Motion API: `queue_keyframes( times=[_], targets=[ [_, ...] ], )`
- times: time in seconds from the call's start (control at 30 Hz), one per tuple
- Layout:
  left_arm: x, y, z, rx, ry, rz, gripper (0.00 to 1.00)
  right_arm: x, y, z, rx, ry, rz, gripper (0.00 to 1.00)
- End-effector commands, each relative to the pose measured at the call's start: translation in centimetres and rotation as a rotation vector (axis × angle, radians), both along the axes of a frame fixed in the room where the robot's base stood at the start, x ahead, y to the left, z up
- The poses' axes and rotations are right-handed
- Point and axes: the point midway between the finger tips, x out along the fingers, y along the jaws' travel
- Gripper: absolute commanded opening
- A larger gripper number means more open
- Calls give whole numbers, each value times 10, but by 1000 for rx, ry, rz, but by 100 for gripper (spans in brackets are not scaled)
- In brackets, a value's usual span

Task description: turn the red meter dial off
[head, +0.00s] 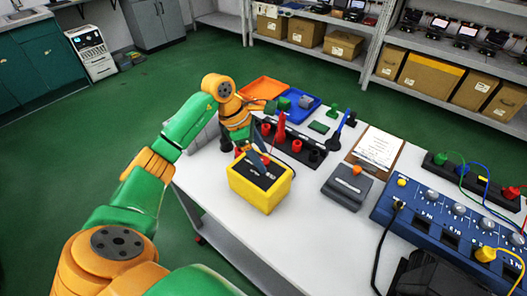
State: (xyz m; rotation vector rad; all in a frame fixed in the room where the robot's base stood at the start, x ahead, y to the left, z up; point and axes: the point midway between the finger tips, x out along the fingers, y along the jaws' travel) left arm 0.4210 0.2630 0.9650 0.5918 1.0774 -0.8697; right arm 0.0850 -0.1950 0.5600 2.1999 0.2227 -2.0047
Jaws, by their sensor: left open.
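My left gripper (259,162) is open and points down over the dark top of a yellow box-shaped unit (265,199) on the white table. The fingertips are close to that top; I cannot tell whether they touch it. A small red part (238,152) shows just behind and left of the gripper, mostly hidden. I cannot make out a red meter or the setting of its dial. My right gripper is not in view.
A grey box with an orange knob (348,185), a clipboard (375,149) and a blue panel with knobs and cables (447,222) stand to the right. Behind are a black rack with red parts (296,146), an orange tray (262,88) and a blue tray (299,104).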

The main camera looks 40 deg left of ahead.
Motion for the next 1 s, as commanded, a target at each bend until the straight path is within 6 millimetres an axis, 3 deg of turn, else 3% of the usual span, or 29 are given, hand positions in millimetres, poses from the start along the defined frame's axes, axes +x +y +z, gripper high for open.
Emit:
queue_keyframes(
  times=[0.3,0.57,1.0],
  targets=[
    [2,-3,-8,0,1,2,71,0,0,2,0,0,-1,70],
    [2,-3,-8,-1,0,2,1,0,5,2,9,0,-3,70],
    [1,-3,-9,-2,-1,86,0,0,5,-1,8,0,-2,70]
  ],
)
